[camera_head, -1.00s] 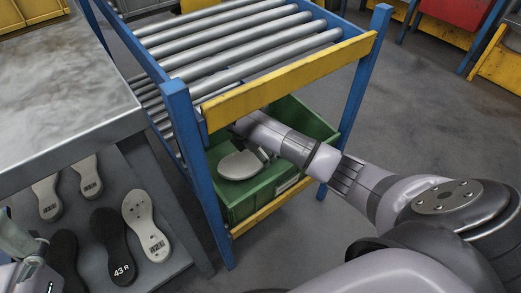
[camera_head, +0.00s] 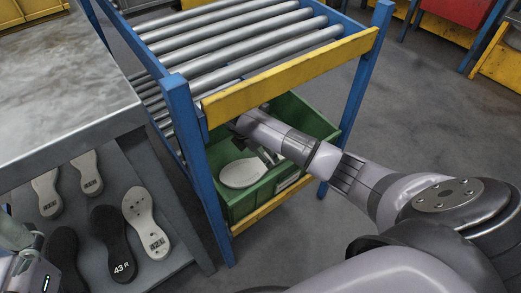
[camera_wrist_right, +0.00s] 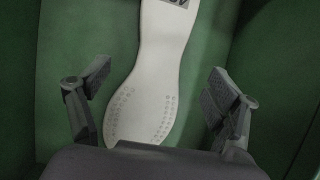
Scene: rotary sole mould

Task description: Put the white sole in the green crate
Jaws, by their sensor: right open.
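The white sole (camera_head: 240,173) lies in the green crate (camera_head: 249,202) on the lower level of the blue rack. In the right wrist view the sole (camera_wrist_right: 152,70) lies flat on the green floor of the crate (camera_wrist_right: 75,45), its dark label at the top edge. My right gripper (camera_head: 266,157) reaches into the crate from the right. Its two fingers (camera_wrist_right: 158,90) are spread apart on either side of the sole, with gaps between them and it. Part of my left arm shows at the lower left edge of the head view; its fingers cannot be made out.
The rack's steel rollers (camera_head: 235,35) and yellow beam (camera_head: 290,75) stand above the crate, with blue posts (camera_head: 200,170) at its corners. At left is a metal table (camera_head: 60,90). Several soles, including a black one (camera_head: 112,243), lie on a grey surface below it.

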